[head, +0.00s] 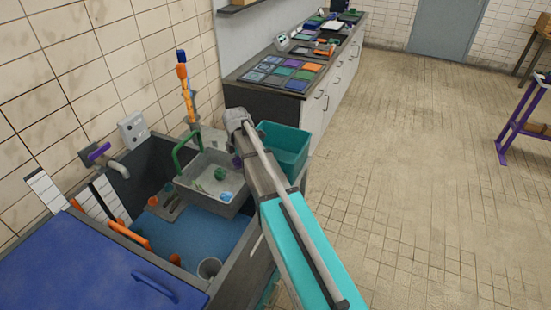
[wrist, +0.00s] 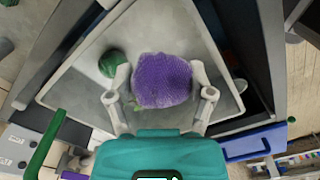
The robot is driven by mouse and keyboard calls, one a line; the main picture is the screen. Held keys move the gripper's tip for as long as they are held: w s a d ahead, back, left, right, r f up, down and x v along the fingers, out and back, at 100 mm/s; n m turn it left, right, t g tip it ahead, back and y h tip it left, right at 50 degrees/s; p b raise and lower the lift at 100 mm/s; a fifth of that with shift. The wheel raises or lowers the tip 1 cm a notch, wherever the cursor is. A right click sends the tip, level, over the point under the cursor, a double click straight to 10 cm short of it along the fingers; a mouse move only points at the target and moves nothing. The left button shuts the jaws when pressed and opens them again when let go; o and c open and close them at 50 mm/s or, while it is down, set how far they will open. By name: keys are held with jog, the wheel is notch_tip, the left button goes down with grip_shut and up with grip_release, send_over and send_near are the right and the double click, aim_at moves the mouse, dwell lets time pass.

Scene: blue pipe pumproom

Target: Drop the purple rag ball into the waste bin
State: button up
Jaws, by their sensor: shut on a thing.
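The purple rag ball (wrist: 162,80) sits between the fingers of my gripper (wrist: 160,74), which is shut on it. In the wrist view the grey tray lies behind the ball; I cannot tell whether the ball still touches the tray. In the head view only a small purple patch of the ball (head: 238,160) shows at the tray's right edge, beside my arm, and the fingers are hidden. A teal open bin (head: 290,146), likely the waste bin, stands just right of the sink, partly behind my arm.
The grey tray (head: 190,186) sits over the sink (head: 240,258) and holds a green ball (head: 220,174) and a blue piece (head: 226,196). A green tap (head: 176,150) arches at the tray's left. A counter (head: 310,88) stands behind.

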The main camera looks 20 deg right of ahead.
jog(key=shift+r, duration=0.15)
notch_tip(320, 180, up, 8)
jog(key=p, duration=0.8)
jog(key=shift+s, duration=0.1)
